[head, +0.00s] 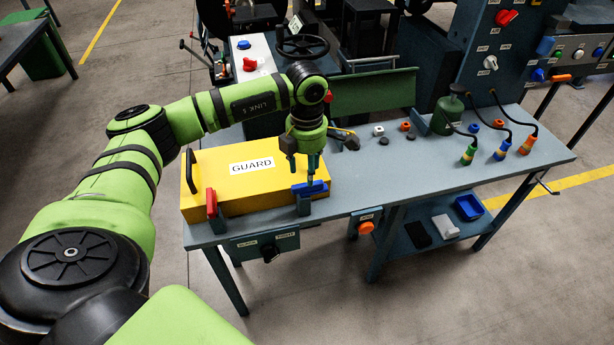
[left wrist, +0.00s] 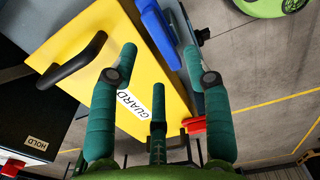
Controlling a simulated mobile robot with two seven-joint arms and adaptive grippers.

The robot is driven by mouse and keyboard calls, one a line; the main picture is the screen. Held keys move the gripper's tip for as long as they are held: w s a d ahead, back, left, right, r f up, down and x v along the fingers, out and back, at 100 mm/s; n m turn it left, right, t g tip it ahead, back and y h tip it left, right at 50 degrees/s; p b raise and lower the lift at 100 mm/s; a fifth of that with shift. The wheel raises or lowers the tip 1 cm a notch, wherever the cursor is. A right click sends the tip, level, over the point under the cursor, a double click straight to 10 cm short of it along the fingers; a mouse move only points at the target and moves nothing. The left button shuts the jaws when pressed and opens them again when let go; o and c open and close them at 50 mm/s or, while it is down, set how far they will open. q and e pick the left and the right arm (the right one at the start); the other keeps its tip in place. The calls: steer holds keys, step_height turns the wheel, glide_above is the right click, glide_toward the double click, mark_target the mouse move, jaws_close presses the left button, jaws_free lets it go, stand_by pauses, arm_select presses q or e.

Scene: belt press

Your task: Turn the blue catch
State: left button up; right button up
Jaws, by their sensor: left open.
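The blue catch (head: 309,188) sits at the front right corner of the yellow guard (head: 240,203). Its bar lies roughly level on a grey-blue post. In the left wrist view the blue catch (left wrist: 160,35) shows as a long bar along the guard's edge. My left gripper (head: 311,172) points down just above the catch. In the left wrist view its fingers (left wrist: 160,60) are spread, with the bar between the two outer fingertips in the picture. I cannot tell whether they touch it. My right gripper is not in view.
A red catch (head: 211,203) stands at the guard's front left, and a black handle (head: 190,170) is on its left side. A switch box (head: 265,246) and an orange knob (head: 366,227) hang below the bench edge. Cabled plugs (head: 500,150) stand on the right.

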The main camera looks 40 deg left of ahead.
arm_select(q)
steer(key=shift+f+p, duration=0.3)
steer(key=shift+f, duration=1.75)
jaws_close()
